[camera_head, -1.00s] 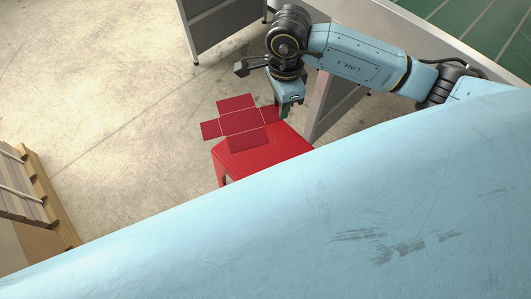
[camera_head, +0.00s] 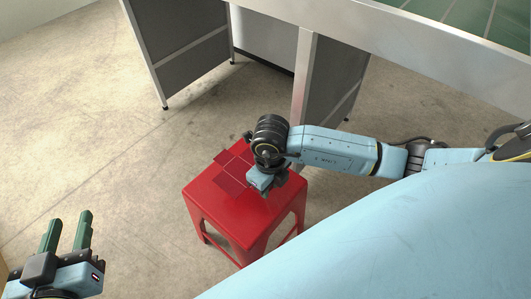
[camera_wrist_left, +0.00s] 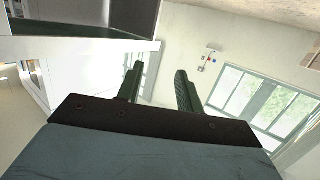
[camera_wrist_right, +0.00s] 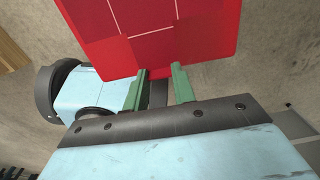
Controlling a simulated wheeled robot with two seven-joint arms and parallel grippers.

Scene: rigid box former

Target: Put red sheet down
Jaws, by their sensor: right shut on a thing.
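The red sheet (camera_head: 232,178) is a flat, dark red, cross-shaped blank with thin pale fold lines. It lies over the top of the red stool (camera_head: 248,238), and I cannot tell whether it rests fully on the seat. My right gripper (camera_head: 266,188) is at the sheet's near right side, low over the seat, and hides part of it. In the right wrist view the fingers (camera_wrist_right: 160,82) are shut on an edge panel of the sheet (camera_wrist_right: 155,18), with the seat below. My left gripper (camera_head: 68,230) is open and empty at the lower left, away from the stool.
A metal-framed table (camera_head: 405,38) with a green top stands at the upper right, with grey panels (camera_head: 185,55) beneath. The concrete floor (camera_head: 100,150) left of the stool is clear.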

